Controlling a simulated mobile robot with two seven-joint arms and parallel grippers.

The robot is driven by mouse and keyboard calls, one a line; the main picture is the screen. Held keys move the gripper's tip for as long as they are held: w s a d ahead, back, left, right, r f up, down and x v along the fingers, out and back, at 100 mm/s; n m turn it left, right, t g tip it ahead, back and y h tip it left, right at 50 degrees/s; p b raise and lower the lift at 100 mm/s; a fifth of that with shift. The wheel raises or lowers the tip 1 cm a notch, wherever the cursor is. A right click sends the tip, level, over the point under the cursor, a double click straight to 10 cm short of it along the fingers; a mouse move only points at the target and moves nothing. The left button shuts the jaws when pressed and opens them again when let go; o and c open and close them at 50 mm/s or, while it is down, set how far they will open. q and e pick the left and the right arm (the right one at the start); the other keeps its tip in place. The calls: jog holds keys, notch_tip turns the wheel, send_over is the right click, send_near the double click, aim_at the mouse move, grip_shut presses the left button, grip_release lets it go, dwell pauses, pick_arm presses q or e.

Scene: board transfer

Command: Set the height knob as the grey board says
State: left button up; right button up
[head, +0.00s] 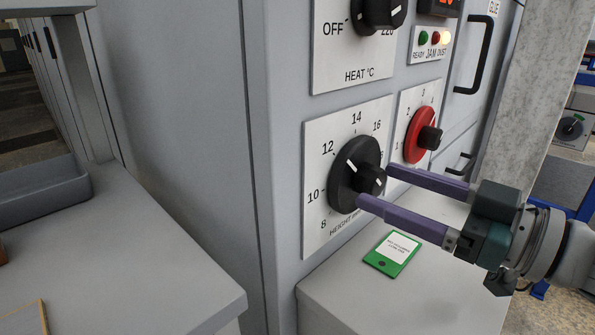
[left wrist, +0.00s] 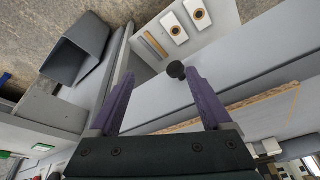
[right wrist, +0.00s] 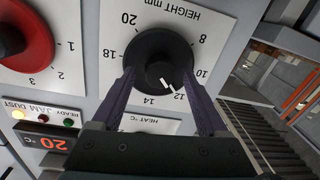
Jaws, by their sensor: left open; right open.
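The height knob (head: 347,186) is black and round, on a white plate marked HEIGHT mm with a scale of even numbers. Its white line points at about 12. In the right wrist view the knob (right wrist: 150,50) shows upside down, its white mark near 12. My right gripper (head: 375,186) is open, with its purple fingers on either side of the knob's raised grip; I cannot tell whether they touch it. It also shows in the right wrist view (right wrist: 163,85). My left gripper (left wrist: 160,80) is open and empty. I cannot make out a grey board with readable writing.
A green card (head: 392,254) with tiny unreadable text lies on the grey ledge (head: 350,305) below. A red knob (head: 417,140) is close right of the height knob, and the heat knob (head: 380,10) is above. A lamp panel (head: 432,44) has its yellow light lit.

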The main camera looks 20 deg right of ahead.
grip_shut()
dwell(0.4)
jog(key=n+p, duration=0.1)
jog(key=n, duration=0.3)
jog(key=shift+r, duration=0.15)
jog(key=n+p, duration=0.1)
jog(key=n, duration=0.7)
jog(key=shift+n+h, duration=0.3)
jog(key=shift+h, duration=0.1)
jog(key=n, duration=0.4)
jog(key=shift+a+n, duration=0.1)
jog(key=shift+n, duration=0.2)
dwell(0.3)
